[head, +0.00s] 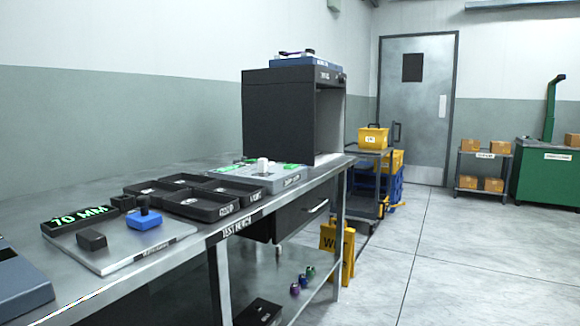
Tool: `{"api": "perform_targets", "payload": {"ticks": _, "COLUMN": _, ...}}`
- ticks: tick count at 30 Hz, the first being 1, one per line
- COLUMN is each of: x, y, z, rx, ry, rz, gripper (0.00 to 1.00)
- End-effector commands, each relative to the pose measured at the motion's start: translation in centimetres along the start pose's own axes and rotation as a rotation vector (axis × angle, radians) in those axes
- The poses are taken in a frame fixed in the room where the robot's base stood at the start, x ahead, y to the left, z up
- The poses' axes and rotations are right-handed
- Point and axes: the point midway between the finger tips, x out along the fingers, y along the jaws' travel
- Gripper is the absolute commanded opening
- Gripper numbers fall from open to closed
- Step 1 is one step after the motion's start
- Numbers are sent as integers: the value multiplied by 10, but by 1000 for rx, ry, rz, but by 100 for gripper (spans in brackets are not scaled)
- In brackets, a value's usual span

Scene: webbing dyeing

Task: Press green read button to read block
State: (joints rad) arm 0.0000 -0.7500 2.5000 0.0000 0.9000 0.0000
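A grey panel (262,178) lies on the bench in front of the dark box-shaped booth. It has green patches (291,167) and a white upright knob (262,165); I cannot tell which patch, if any, is the green read button. Nearer, a grey plate (118,262) carries a small dark block (92,240), a blue piece with a black knob (148,219), and a dark display (82,222) showing green "70 MM" text. My gripper is not in view.
Several black trays (205,206) stand on the steel bench between plate and panel. The dark booth (278,115) rises at the bench's far end. A blue-grey device (22,287) is at the near left. A yellow sign (337,250) stands beside the bench. The floor to the right is open.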

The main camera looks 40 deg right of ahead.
Motion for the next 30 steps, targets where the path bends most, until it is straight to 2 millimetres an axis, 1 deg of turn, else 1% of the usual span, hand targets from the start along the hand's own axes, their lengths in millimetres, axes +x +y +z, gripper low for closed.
{"api": "perform_targets", "payload": {"ticks": 2, "x": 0, "y": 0, "z": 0, "rx": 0, "ry": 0, "rz": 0, "gripper": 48}}
{"api": "perform_targets", "payload": {"ticks": 3, "x": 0, "y": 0, "z": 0, "rx": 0, "ry": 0, "rz": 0, "gripper": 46}}
{"api": "perform_targets", "payload": {"ticks": 5, "x": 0, "y": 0, "z": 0, "rx": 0, "ry": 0, "rz": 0, "gripper": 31}}
{"api": "perform_targets", "payload": {"ticks": 6, "x": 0, "y": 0, "z": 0, "rx": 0, "ry": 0, "rz": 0, "gripper": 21}}
{"api": "perform_targets", "payload": {"ticks": 8, "x": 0, "y": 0, "z": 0, "rx": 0, "ry": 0, "rz": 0, "gripper": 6}}
{"api": "perform_targets", "payload": {"ticks": 9, "x": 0, "y": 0, "z": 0, "rx": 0, "ry": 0, "rz": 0, "gripper": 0}}
{"api": "perform_targets", "payload": {"ticks": 30, "x": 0, "y": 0, "z": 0, "rx": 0, "ry": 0, "rz": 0, "gripper": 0}}
